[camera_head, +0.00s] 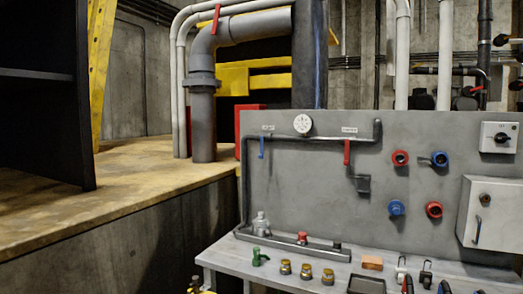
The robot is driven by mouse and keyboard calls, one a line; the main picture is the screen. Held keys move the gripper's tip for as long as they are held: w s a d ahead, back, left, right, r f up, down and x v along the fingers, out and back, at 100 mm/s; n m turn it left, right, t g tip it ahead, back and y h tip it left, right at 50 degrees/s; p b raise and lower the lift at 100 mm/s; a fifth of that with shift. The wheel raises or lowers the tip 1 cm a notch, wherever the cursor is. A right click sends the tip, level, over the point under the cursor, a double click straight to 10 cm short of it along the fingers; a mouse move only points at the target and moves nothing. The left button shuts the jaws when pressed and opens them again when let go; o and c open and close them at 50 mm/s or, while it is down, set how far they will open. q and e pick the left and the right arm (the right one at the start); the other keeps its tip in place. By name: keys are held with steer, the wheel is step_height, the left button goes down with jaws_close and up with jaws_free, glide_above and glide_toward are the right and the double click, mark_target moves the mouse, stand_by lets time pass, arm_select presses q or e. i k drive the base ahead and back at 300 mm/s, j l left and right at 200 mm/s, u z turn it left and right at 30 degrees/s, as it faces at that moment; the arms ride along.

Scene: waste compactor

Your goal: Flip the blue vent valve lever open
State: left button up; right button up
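The blue vent valve lever (261,147) is on the left part of the grey panel (300,185), just under the horizontal pipe (325,139). It hangs straight down, across the line of the pipe. A small white label (267,128) is above it; its text is too small to read. A similar red lever (347,152) hangs down farther right, under another label (349,130). A round white gauge (302,124) sits between them. I cannot make out either of my grippers in the head view, and nothing touches the blue lever.
Red and blue round knobs (396,208), a switch box (499,137) and a grey cabinet (488,213) are on the panel's right. The bench (225,256) below holds a clear bottle (261,224), brass fittings (306,271) and a dark tray (367,284). Space before the levers looks clear.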

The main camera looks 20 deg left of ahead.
mark_target(262, 156)
steer(key=i+j+u, duration=0.2)
steer(key=i+j, duration=0.15)
steer(key=i, duration=0.3)
steer(key=i+j+u, duration=0.25)
steer(key=i, duration=0.35)
steer(key=i+j+u, duration=0.2)
steer(key=i, duration=0.5)
steer(key=k+l, duration=0.05)
steer(key=l, duration=0.05)
